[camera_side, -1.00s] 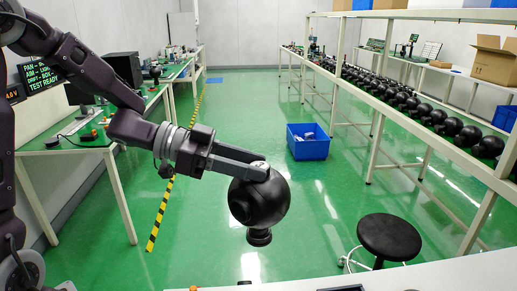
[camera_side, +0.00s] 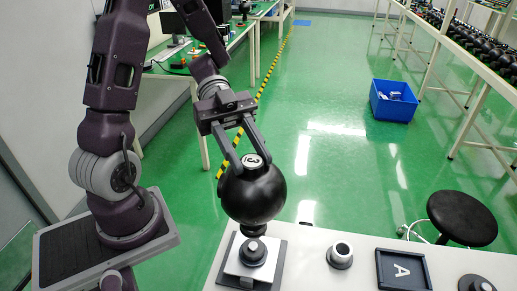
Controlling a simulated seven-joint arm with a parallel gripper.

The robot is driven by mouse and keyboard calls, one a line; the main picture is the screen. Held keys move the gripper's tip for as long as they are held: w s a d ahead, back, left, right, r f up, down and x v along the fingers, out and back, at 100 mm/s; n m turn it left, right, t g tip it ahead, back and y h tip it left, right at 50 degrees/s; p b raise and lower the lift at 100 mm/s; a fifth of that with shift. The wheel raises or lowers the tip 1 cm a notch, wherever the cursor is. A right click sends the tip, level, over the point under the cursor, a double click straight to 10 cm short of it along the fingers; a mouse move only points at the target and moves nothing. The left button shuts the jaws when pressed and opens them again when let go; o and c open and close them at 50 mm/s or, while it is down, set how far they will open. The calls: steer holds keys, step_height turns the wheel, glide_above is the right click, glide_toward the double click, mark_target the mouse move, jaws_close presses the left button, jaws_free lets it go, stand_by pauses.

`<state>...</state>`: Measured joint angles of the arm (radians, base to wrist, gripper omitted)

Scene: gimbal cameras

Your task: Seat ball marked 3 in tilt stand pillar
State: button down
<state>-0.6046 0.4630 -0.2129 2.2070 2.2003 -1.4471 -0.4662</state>
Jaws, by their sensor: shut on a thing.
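The ball marked 3 (camera_side: 254,194) is a black sphere with a white cap reading 3 on top and a short black neck below. My gripper (camera_side: 244,164) is shut on the ball at its top, one finger on each side of the cap. Right below the ball, a white plate on a dark base carries a black round pillar (camera_side: 254,250), seemingly the tilt stand. The ball's neck is just above the pillar in the picture. I cannot tell whether they touch.
On the white table (camera_side: 310,262) stand a round grey-and-black fixture (camera_side: 340,254), a dark square tray marked A (camera_side: 402,270) and another round dark piece (camera_side: 477,284). A black stool (camera_side: 462,217) and a blue bin (camera_side: 393,101) are on the green floor beyond.

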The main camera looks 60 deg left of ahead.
steer(key=shift+f, duration=3.6)
steer(key=shift+r, duration=0.2)
steer(key=shift+r, duration=0.25)
steer(key=shift+f, duration=0.25)
stand_by(0.9)
steer(key=shift+r, duration=0.25)
stand_by(0.8)
